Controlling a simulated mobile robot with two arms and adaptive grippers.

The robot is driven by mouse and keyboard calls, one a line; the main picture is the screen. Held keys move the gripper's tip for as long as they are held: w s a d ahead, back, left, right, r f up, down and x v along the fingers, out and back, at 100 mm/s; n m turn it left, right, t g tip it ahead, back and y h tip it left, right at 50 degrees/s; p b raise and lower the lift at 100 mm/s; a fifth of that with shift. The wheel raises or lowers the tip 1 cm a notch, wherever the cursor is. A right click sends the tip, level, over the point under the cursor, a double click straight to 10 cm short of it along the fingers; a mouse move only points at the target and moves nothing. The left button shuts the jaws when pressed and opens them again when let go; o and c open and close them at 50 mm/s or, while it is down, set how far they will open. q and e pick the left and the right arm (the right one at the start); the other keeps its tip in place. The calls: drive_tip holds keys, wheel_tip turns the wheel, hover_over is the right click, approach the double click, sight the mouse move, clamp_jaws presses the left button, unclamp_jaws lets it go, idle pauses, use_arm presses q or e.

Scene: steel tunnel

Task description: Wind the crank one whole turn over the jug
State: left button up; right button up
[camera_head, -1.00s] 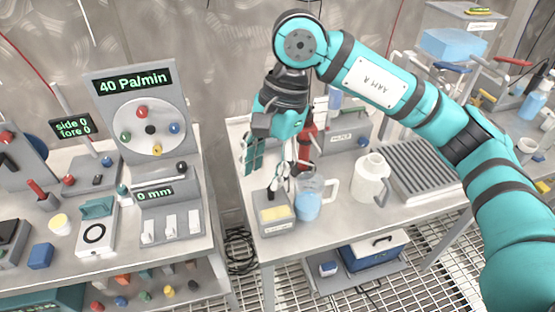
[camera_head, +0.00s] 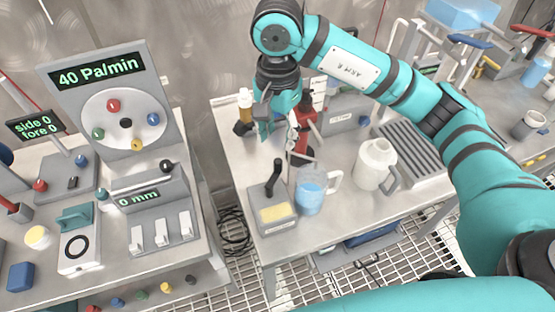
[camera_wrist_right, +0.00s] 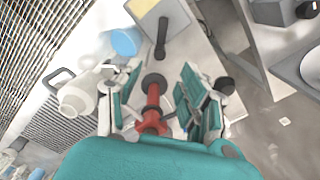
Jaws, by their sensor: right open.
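A red upright piece with dark ends (camera_head: 304,128), probably the crank's stand, rises from the right-hand bench; thin pale metal parts hang in front of it. I cannot clearly make out the crank handle. Just in front stands a clear jug (camera_head: 311,198) with blue liquid and a handle on its right. My right gripper (camera_head: 277,128) points down, open, just left of the red piece and behind the jug. In the right wrist view the red piece (camera_wrist_right: 153,102) shows between the open fingers; I cannot tell whether they touch it. The jug (camera_wrist_right: 124,42) lies beyond them. My left gripper is out of view.
A grey box with a yellow pad (camera_head: 274,213) and upright black handle stands left of the jug. A white flask (camera_head: 376,163) stands to its right, near a ribbed tray (camera_head: 411,154). An amber bottle (camera_head: 245,108) is left of the gripper. A gap separates the left bench.

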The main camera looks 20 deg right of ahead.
sight(278, 160)
wheel_tip(278, 160, down, 9)
drive_tip(key=shift+f+p, duration=0.2)
drive_tip(key=shift+p, duration=0.35)
drive_tip(key=shift+s, duration=0.1)
drive_tip(key=shift+c, duration=0.4)
clamp_jaws()
drive_tip(key=shift+s+d+f+m+b, duration=0.2)
drive_tip(key=shift+d+m+b, duration=0.1)
drive_tip(key=shift+m+b, duration=0.6)
drive_tip(key=shift+s+b, duration=0.1)
drive_tip(key=shift+b, duration=0.25)
drive_tip(key=shift+s+d+r+m, duration=0.1)
drive_tip(key=shift+s+r+m, duration=0.1)
drive_tip(key=shift+m, duration=0.4)
